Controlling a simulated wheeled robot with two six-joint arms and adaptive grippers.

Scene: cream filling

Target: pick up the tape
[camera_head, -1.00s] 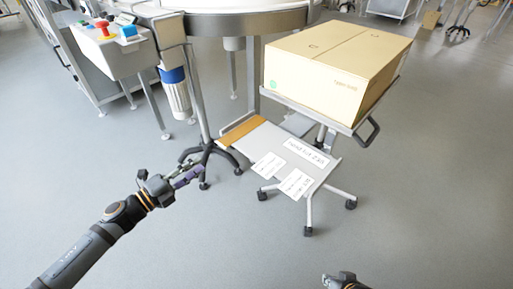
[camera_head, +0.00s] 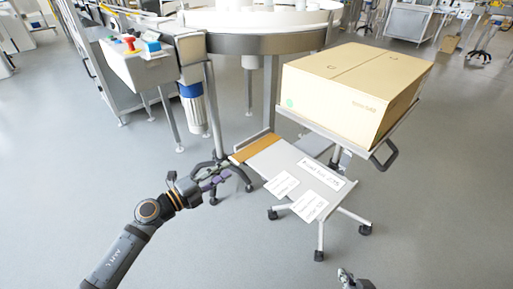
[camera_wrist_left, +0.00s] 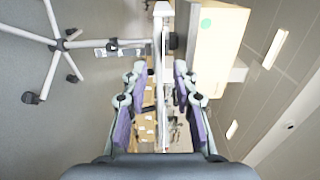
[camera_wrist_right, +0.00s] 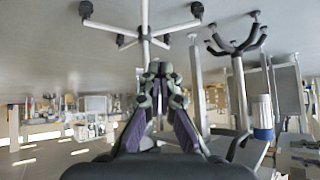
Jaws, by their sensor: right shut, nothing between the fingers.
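I cannot make out a roll of tape in any view. A cardboard box (camera_head: 352,92) sits closed on the upper shelf of a cart, with a green dot on its near side. My right gripper (camera_head: 348,276) is at the bottom edge of the head view, right of centre. In the right wrist view its fingers (camera_wrist_right: 160,78) are together and empty.
The lower shelf carries paper labels (camera_head: 310,205) and a brown strip (camera_head: 257,147). The cart's wheeled legs (camera_head: 320,240) spread over the floor. A round metal-rimmed table (camera_head: 265,43) stands behind, with a control box (camera_head: 140,65) at left. The front floor is clear.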

